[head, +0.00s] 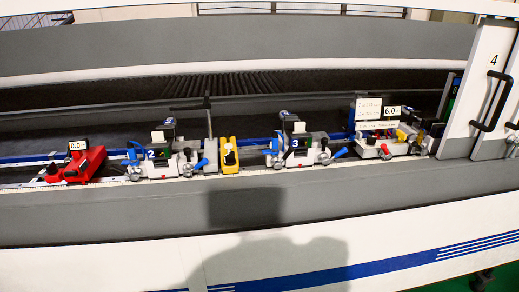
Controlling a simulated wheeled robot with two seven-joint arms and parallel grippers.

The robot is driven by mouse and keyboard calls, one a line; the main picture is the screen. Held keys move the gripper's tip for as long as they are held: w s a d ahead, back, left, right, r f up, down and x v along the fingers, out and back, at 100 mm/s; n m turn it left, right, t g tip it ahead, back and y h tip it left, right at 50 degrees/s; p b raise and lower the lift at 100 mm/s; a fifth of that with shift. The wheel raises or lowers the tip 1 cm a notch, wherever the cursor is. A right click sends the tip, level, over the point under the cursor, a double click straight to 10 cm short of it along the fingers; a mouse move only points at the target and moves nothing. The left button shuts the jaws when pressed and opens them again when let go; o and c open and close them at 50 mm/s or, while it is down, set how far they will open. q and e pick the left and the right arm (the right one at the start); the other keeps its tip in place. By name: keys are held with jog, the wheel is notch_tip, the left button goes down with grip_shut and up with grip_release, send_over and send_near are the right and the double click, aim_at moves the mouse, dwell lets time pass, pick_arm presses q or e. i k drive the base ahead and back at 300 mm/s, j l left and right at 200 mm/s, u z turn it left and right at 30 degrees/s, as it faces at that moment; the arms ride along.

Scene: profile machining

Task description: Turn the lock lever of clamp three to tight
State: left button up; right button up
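Clamp three (302,153) stands on the machine rail right of centre in the head view. It is a white and dark block with a blue plate marked 3. A blue-handled lever (340,153) sticks out at its lower right, tilted up to the right. Another blue part (278,143) is at its left side. I cannot tell from here which of these is the lock lever, or whether it is tight. Neither of my grippers is in view.
Clamp two (152,163) stands to the left, with a yellow block (229,156) between the clamps. A red unit (76,165) is far left. A unit with display cards (385,139) and a white door (492,90) marked 4 are right. The grey front ledge (130,218) is clear.

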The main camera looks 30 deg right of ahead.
aim_at(277, 162)
jog(key=k+l+u, duration=0.1)
jog(key=l, duration=0.35)
jog(key=k+l+u, duration=0.1)
jog(key=l, duration=0.35)
jog(key=k+l+u, duration=0.1)
jog(key=l, duration=0.3)
jog(key=k+l+u, duration=0.1)
jog(key=l, duration=0.3)
jog(key=k+l+u, duration=0.1)
jog(key=k+l, duration=0.2)
jog(key=k+l+u, duration=0.1)
jog(key=l, duration=0.4)
jog(key=k, duration=0.05)
